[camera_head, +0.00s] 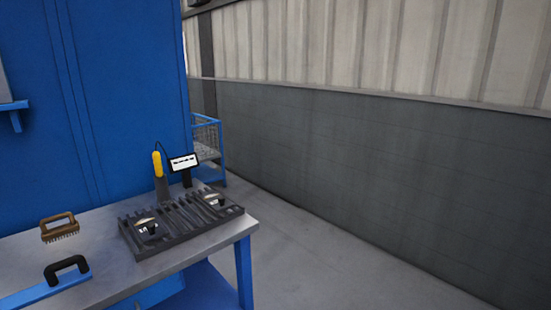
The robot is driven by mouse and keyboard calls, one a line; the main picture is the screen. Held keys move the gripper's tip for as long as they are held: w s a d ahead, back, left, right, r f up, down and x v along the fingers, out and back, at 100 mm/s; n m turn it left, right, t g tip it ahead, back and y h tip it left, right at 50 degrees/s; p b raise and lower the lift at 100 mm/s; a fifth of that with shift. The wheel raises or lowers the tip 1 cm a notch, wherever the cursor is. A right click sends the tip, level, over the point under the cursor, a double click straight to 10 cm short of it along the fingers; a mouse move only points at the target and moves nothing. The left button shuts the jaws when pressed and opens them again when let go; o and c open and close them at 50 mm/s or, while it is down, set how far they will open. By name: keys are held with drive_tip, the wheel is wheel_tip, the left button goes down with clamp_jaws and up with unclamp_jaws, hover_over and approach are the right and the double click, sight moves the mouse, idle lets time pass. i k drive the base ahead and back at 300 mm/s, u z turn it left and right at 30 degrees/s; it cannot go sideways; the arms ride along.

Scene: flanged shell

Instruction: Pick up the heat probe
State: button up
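What looks like the heat probe (157,164) has a yellow handle and stands upright in a dark holder (162,190) at the back of the table. A thin dark cable curves from its top toward a small display (184,162) on a dark stand just to its right. The lower part of the probe is hidden in the holder. My gripper is not in view.
The grey table (100,262) has blue legs. A dark slotted tray (180,226) with gauge-like items stands in front of the probe. Open floor (330,270) is right.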

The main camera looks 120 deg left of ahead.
sight(156, 156)
drive_tip(key=u, duration=4.35)
